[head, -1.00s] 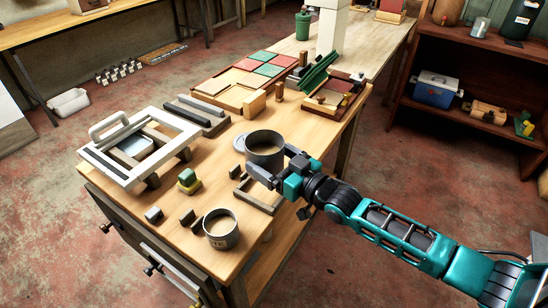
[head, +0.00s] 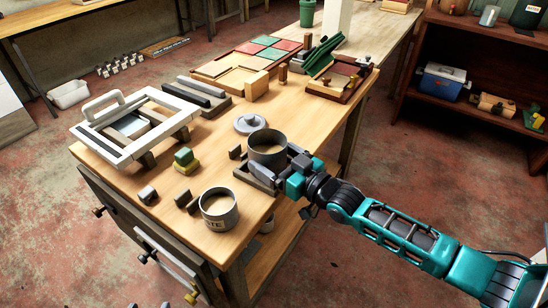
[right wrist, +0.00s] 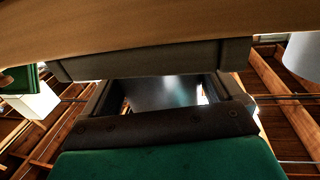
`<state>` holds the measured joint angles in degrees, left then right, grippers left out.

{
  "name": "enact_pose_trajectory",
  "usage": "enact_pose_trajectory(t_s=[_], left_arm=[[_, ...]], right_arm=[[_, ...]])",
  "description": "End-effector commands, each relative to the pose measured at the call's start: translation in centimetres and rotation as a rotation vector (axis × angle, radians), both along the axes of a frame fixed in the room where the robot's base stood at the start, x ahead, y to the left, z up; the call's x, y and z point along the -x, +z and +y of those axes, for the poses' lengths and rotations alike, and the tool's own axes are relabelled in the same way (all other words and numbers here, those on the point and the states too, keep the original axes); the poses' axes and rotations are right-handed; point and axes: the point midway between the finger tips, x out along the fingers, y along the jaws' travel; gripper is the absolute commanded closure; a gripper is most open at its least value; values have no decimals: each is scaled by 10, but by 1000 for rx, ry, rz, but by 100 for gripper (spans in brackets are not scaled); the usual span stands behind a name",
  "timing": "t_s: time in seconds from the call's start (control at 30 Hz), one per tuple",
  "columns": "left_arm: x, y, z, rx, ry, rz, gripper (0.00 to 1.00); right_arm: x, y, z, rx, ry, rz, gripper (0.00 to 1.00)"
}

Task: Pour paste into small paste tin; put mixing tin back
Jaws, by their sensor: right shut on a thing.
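The mixing tin (head: 267,153) is a grey open tin with a brownish inside. My right gripper (head: 283,173) is shut on its near right side and holds it upright. It is at the dark wooden bracket (head: 247,178) and hides part of it; I cannot tell whether its base touches. In the right wrist view a grey sheen (right wrist: 165,92), apparently the tin's wall, shows by the gripper. The small paste tin (head: 220,214), with lettering on its side, stands upright and open near the table's front corner, brownish inside. My left gripper is not in view.
A grey round lid (head: 251,124) lies behind the mixing tin. Small dark blocks (head: 147,194) and a green-and-yellow block (head: 185,160) lie left of the tins. A white framed screen (head: 130,135) stands at the left. Table (head: 215,140) is bare around the lid's left.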

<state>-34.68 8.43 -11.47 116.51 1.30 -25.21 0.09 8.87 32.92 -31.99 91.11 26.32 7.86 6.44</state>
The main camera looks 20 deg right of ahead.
Motion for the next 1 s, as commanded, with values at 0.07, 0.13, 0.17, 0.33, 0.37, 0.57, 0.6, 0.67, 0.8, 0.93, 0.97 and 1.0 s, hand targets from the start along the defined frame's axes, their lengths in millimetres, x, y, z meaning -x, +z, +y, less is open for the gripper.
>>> enact_pose_trajectory(t_s=[0.07, 0.13, 0.17, 0.33, 0.37, 0.57, 0.6, 0.67, 0.8, 0.93, 0.97, 1.0], left_arm=[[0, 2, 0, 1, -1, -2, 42], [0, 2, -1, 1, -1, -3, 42], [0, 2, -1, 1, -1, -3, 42], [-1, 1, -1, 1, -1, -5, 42], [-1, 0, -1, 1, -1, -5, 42], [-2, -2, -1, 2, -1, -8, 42], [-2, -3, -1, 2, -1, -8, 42], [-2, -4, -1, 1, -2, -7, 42], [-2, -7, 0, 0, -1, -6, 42], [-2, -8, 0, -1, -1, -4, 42], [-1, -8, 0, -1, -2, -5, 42], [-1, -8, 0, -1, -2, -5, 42]], right_arm=[[0, 2, 0, -1, 0, -4, 80], [0, 2, 0, -1, 0, -4, 80], [0, 2, 0, -1, 0, -4, 80], [0, 0, 0, -1, 0, -4, 80], [0, 0, 0, -1, 0, -4, 80], [0, -4, 0, -2, 0, -4, 80], [0, -5, 0, -2, 0, -4, 80], [0, -6, 0, -2, 0, -4, 80], [-1, -9, 0, -2, 0, -4, 80], [-1, -10, 0, -2, 0, -4, 4], [-1, -10, 0, -2, 0, -4, 1], [0, -10, 0, -1, 0, -3, 0]])
